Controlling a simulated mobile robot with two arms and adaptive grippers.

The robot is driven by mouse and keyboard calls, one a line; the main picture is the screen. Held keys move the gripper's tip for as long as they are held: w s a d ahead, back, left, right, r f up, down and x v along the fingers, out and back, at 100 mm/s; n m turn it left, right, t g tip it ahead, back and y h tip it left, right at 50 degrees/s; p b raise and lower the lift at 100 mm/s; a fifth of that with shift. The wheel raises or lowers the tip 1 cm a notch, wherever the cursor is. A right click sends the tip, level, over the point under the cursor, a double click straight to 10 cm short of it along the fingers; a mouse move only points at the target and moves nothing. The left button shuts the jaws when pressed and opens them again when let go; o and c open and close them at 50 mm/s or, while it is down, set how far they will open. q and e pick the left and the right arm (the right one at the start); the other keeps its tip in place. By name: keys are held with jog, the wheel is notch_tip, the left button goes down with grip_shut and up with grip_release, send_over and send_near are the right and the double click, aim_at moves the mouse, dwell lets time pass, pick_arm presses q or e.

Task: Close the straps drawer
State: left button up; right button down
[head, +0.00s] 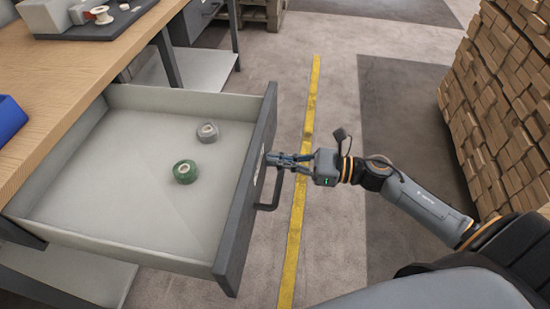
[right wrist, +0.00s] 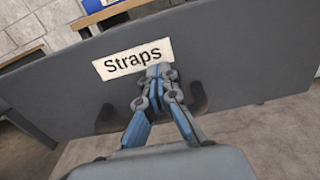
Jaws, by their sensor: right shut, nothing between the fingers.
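The straps drawer (head: 125,185) is pulled well out from under the wooden workbench (head: 60,90). Its dark front panel (head: 243,205) faces my right arm and carries a bar handle (head: 272,190). A grey tape roll (head: 208,132) and a green tape roll (head: 185,171) lie inside. My right gripper (head: 275,160) is shut and empty, its fingertips close to the front panel by the handle. In the right wrist view the shut fingers (right wrist: 158,75) cover the middle of the handle, just below the "Straps" label (right wrist: 133,59). Whether they touch the panel is unclear. My left gripper is out of view.
A stack of wooden planks (head: 505,100) stands on the right. A yellow floor line (head: 297,220) runs beneath my right gripper. A blue bin (head: 10,118) and a dark tray (head: 100,25) sit on the workbench. The floor beyond the drawer is clear.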

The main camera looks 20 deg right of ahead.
jog(key=shift+w+a, duration=0.25)
jog(key=shift+a, duration=0.1)
jog(key=shift+a, duration=0.1)
